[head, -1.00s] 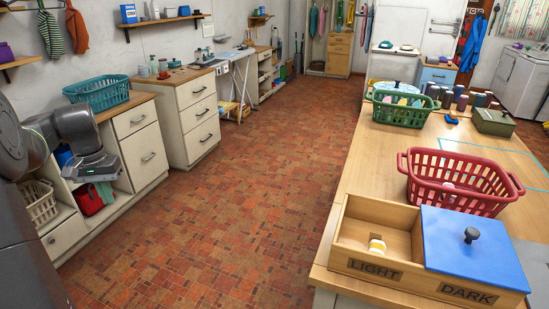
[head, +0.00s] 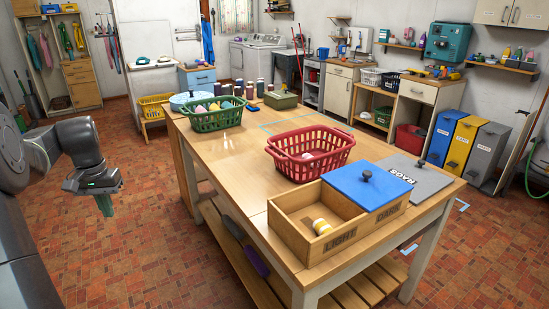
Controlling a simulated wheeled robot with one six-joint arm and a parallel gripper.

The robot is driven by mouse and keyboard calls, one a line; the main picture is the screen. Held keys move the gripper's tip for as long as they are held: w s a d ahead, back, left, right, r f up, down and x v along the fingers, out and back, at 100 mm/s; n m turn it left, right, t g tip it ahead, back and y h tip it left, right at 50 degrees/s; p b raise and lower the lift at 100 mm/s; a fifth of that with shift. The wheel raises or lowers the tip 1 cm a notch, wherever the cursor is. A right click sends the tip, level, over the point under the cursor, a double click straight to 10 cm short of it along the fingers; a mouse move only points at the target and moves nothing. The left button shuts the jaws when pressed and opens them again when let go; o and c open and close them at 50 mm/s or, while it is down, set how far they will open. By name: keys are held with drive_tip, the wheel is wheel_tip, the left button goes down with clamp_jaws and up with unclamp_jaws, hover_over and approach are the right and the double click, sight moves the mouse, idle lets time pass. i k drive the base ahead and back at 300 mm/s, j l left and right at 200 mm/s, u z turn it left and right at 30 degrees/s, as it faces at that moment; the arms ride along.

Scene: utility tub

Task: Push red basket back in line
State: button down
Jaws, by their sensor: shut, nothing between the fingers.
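The red basket (head: 311,152) stands upright on the wooden table (head: 215,158), right of its middle, behind the wooden sorting box. A light item shows through its slats. Blue tape lines (head: 284,124) mark the tabletop behind the basket, and the basket appears to stand apart from the line that shows. A green basket (head: 214,116) with several items stands at the table's far left. My gripper (head: 105,207) hangs at the left over the floor, pointing down, shut and empty, well apart from the table and the baskets.
The wooden box (head: 287,237) with a blue lid (head: 362,187) stands at the table's near edge, a grey board (head: 408,174) beside it. Jars and a green tin (head: 281,101) stand at the back. Floor (head: 125,265) between me and the table is clear.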

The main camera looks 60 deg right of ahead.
sight(299, 170)
drive_tip(key=i+l+z, duration=0.2)
drive_tip(key=z, duration=0.25)
drive_tip(key=i+z, duration=0.75)
drive_tip(key=z, duration=0.2)
drive_tip(key=i+j+z, duration=0.25)
drive_tip(key=z, duration=0.2)
drive_tip(key=i+l+z, duration=0.15)
drive_tip(key=i+z, duration=0.45)
drive_tip(key=i, duration=0.2)
drive_tip(key=u, duration=0.15)
